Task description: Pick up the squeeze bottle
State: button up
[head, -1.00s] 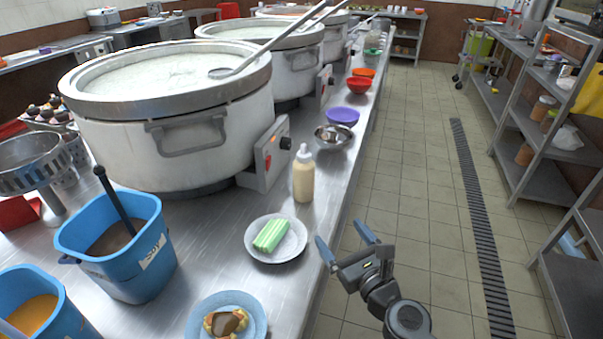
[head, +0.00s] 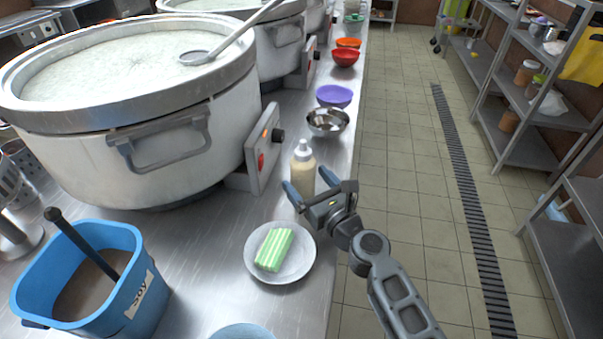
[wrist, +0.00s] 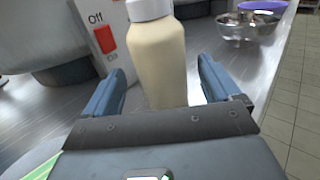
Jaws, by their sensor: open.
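The squeeze bottle (head: 303,168) has a cream-coloured body and a white cap, and stands upright on the steel counter. In the head view my gripper (head: 310,192) is just in front of it, and the fingers partly cover its lower part. In the wrist view the bottle (wrist: 159,62) stands straight ahead, between the two blue fingers of my gripper (wrist: 160,85). The fingers are spread wide with a gap on each side of the bottle. The bottle's base is hidden behind the gripper body.
A grey plate (head: 300,268) with a green striped block (head: 274,249) lies left of my arm. A large pot (head: 190,145) and its control box (head: 262,150) stand left of the bottle. A steel bowl (head: 328,122) and purple bowl (head: 335,96) are behind it. The counter's right edge is close.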

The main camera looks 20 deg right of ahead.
aim_at(299, 168)
jog(key=w, duration=0.4)
jog(key=shift+w+a+r, duration=0.2)
jog(key=shift+w+r, duration=0.1)
jog(key=shift+w, duration=0.1)
jog(key=c, duration=0.7)
jog(key=shift+r, duration=0.1)
